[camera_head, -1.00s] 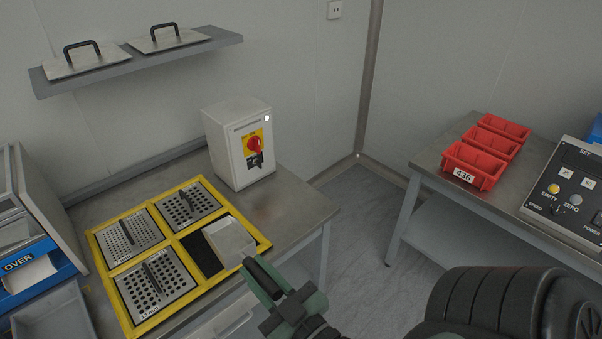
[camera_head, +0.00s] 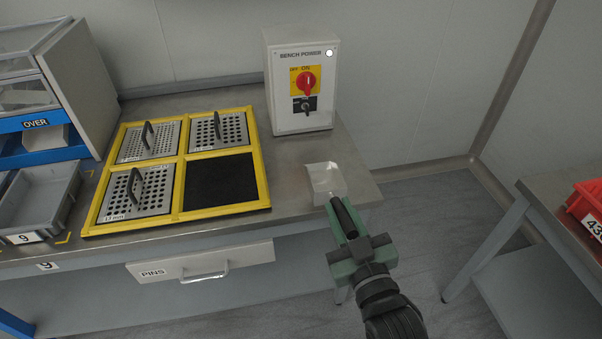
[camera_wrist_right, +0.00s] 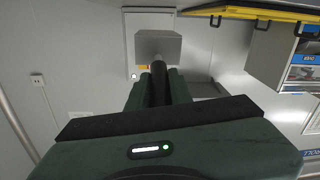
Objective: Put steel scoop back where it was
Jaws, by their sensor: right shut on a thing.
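The steel scoop (camera_head: 324,180) is a shiny square-ended pan with a dark handle. My right gripper (camera_head: 345,222) is shut on the handle, and the pan points away from the gripper. In the head view the scoop appears against the bare right part of the steel bench, right of the yellow frame; its height above the bench is hard to tell. In the right wrist view the scoop (camera_wrist_right: 157,44) shows grey beyond my right gripper (camera_wrist_right: 158,85), with its handle between the fingers. My left gripper is not in view.
The yellow frame (camera_head: 265,190) holds several perforated plates with handles and one empty black compartment (camera_head: 220,183). The bench power box (camera_head: 300,115) stands behind the scoop. A grey tray (camera_head: 40,198) is at left. Red bins (camera_head: 588,205) sit on another table at right.

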